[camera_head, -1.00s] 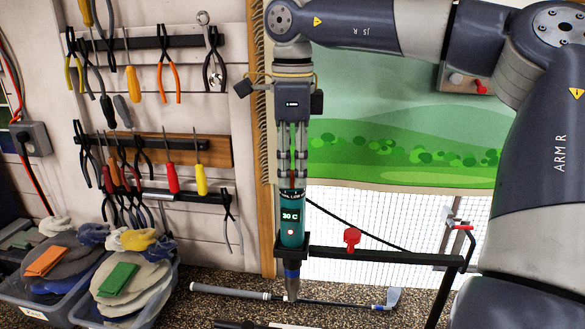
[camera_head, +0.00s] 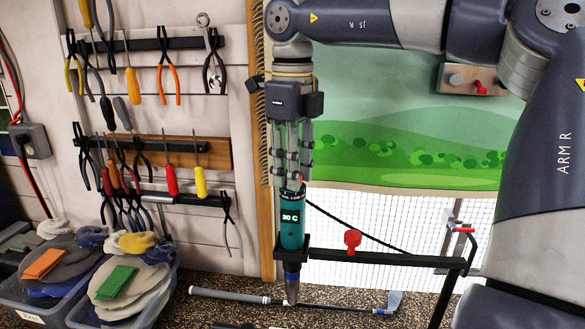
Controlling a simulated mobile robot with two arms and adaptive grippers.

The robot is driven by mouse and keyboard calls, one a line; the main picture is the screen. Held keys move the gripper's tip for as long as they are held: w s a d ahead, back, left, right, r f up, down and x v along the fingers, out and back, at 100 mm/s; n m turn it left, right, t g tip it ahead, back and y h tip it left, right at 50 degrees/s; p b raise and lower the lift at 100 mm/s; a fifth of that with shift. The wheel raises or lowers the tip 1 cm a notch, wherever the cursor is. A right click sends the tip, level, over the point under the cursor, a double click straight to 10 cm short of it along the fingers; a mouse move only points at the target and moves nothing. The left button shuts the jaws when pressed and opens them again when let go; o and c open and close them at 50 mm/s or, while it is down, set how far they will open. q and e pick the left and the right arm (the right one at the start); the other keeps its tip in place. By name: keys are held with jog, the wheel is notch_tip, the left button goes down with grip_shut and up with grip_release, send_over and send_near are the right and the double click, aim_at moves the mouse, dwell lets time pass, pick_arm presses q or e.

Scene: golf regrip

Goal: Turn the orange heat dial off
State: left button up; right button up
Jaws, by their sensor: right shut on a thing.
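A teal heat tool (camera_head: 291,235) stands upright in a black holder, nozzle down, with a small display (camera_head: 290,217) reading 30 C. My right gripper (camera_head: 291,183) comes down from above, its fingers shut on the top end of the tool. No orange dial can be made out; the fingers cover the top end. My left gripper is not in view.
The black holder arm (camera_head: 400,257) runs right from the tool, with a red knob (camera_head: 352,240) on it. A golf club (camera_head: 340,305) lies on the speckled surface below the nozzle. Bins (camera_head: 125,295) stand at the lower left; hand tools hang on the wall.

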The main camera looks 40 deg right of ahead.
jog(key=shift+r, duration=0.1)
jog(key=o, duration=1.1)
notch_tip(320, 180, up, 12)
jog(key=shift+s+a, duration=0.1)
dwell(0.5)
